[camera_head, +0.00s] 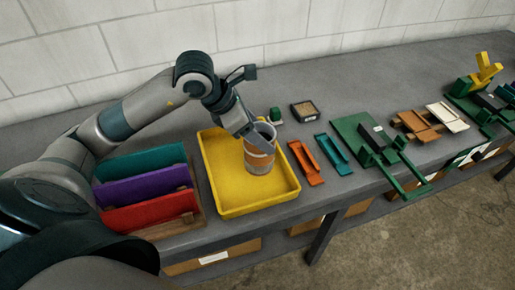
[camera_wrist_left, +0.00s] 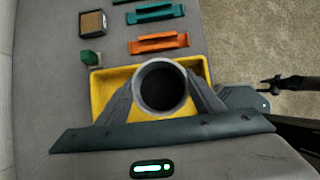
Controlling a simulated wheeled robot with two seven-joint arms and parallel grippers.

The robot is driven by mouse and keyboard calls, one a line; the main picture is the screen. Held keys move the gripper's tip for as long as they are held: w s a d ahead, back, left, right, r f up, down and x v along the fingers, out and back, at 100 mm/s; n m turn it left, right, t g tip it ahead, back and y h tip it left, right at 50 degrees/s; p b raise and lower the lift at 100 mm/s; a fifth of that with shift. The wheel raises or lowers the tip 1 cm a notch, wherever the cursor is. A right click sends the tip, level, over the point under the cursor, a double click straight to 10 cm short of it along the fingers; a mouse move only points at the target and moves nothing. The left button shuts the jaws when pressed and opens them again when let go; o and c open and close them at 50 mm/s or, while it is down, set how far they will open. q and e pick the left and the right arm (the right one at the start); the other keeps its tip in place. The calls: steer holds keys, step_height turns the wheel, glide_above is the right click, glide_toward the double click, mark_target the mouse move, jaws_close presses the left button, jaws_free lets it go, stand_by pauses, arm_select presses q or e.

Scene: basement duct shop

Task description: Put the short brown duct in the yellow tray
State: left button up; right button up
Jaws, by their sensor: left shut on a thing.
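The short duct (camera_head: 259,158) is a grey, open-topped cylinder with a brown band. My left gripper (camera_head: 252,134) is shut on it near its upper rim, and the duct is upright. It is over the right part of the yellow tray (camera_head: 226,210); I cannot tell whether its base touches the tray floor. In the left wrist view the duct's round mouth (camera_wrist_left: 162,88) sits between the two fingers (camera_wrist_left: 165,98), in front of the yellow tray (camera_wrist_left: 98,92). A dark claw at the right edge of that view looks like my right gripper (camera_wrist_left: 268,86); its opening is unclear.
Teal, purple and red bins (camera_head: 150,210) stand left of the tray. Orange (camera_head: 305,162) and teal (camera_head: 333,154) channel pieces lie to its right. A small green block (camera_head: 275,115) and a square box (camera_head: 304,111) sit behind. Green fixtures (camera_head: 375,145) stand farther right.

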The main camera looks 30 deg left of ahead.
arm_select(q)
steer(key=shift+w+a+f, duration=0.3)
steer(key=shift+a, duration=0.1)
steer(key=shift+f+b, duration=0.8)
steer(key=shift+f, duration=1.2)
